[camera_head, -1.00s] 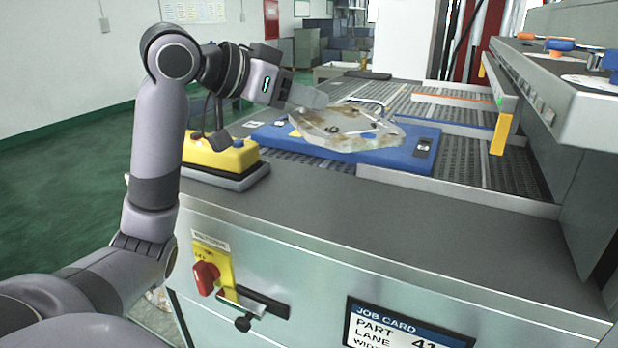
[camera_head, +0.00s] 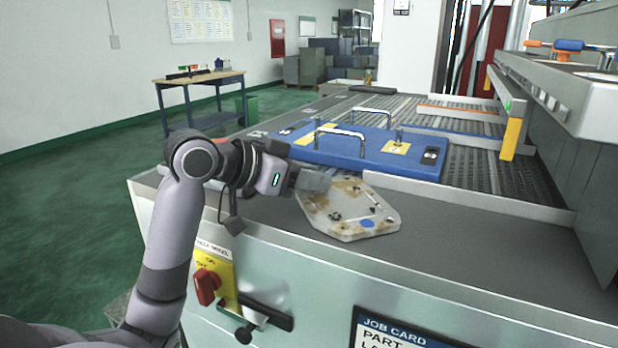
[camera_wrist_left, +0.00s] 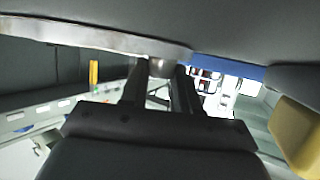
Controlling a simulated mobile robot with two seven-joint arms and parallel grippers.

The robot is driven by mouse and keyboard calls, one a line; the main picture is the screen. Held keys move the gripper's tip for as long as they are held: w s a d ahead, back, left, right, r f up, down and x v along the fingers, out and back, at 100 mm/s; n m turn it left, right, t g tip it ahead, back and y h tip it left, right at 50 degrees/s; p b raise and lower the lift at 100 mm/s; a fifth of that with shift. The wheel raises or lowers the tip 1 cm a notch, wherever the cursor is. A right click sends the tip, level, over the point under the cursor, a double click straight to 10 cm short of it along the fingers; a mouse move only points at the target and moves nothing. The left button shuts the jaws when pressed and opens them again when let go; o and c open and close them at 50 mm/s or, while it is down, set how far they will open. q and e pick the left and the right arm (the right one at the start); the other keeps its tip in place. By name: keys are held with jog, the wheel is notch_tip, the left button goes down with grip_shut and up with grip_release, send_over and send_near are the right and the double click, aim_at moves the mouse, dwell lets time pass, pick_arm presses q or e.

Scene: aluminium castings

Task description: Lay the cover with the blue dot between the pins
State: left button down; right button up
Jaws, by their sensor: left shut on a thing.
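The cover (camera_head: 345,198) is a pale, stained, many-sided plate with a blue dot (camera_head: 367,223) near its front edge. It is over the grey front ledge; I cannot tell whether it touches it. My left gripper (camera_head: 322,180) is shut on the cover's left rear edge. In the left wrist view, my left gripper's fingers (camera_wrist_left: 165,75) meet the edge of a broad grey surface, likely the cover (camera_wrist_left: 80,32). Behind the cover lies a blue board (camera_head: 340,162) with two metal handles, yellow patches and a short pin (camera_head: 398,133). My right gripper is not in view.
The grey ledge (camera_head: 480,222) is clear to the right of the cover. A slatted bed (camera_head: 480,168) lies beyond, with a yellow post (camera_head: 511,138) at its right. A red switch (camera_head: 206,287) is on the front panel. A yellow object (camera_wrist_left: 297,135) shows in the wrist view.

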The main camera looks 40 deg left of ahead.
pick_arm(q)
jog(key=shift+f, duration=0.1)
jog(key=c, duration=0.8)
grip_release()
